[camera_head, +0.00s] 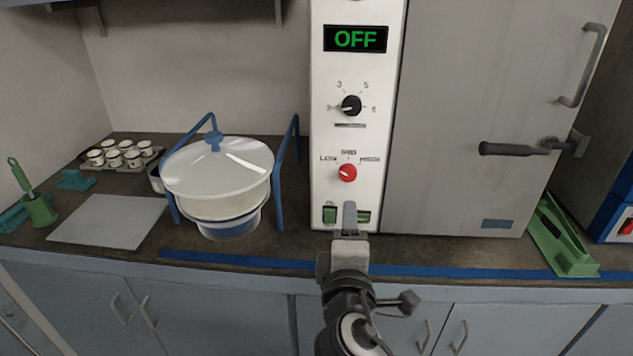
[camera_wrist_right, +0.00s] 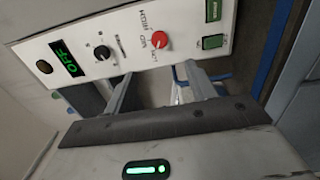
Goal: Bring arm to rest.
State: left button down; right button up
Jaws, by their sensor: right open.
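My right gripper (camera_head: 349,218) is in front of the lower part of the white control panel (camera_head: 325,120). In the head view it overlaps the space between the two green buttons; I cannot tell whether it touches the panel. In the right wrist view its two fingers (camera_wrist_right: 158,88) stand apart with nothing held between them. The panel display (camera_head: 356,39) reads OFF. Below it are a black knob (camera_head: 351,105) and a red knob (camera_head: 347,173), which also shows in the right wrist view (camera_wrist_right: 159,40). My left gripper is not in view.
A grey door (camera_head: 470,90) with a dark lever handle (camera_head: 515,149) is right of the panel. Left stand a blue frame (camera_head: 281,180) with a lidded white bowl (camera_head: 225,170), a grey mat (camera_head: 108,221) and a tray of small cups (camera_head: 120,155). A green holder (camera_head: 562,240) lies right.

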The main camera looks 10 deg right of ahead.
jog(key=s+d+f+m+g+y, duration=0.1)
jog(key=s+d+f+m+g, duration=0.65)
jog(key=s+f, duration=0.4)
jog(key=s+a+f+m+g+y, duration=0.1)
jog(key=s+f+m+g+y, duration=0.4)
jog(key=s, duration=0.8)
jog(key=w+a+f+t+y, duration=0.2)
jog(key=w+a+f+t, duration=0.3)
jog(key=w+f, duration=0.1)
jog(key=shift+a+f, duration=0.3)
jog(key=shift+f, duration=0.6)
jog(key=shift+c, duration=0.2)
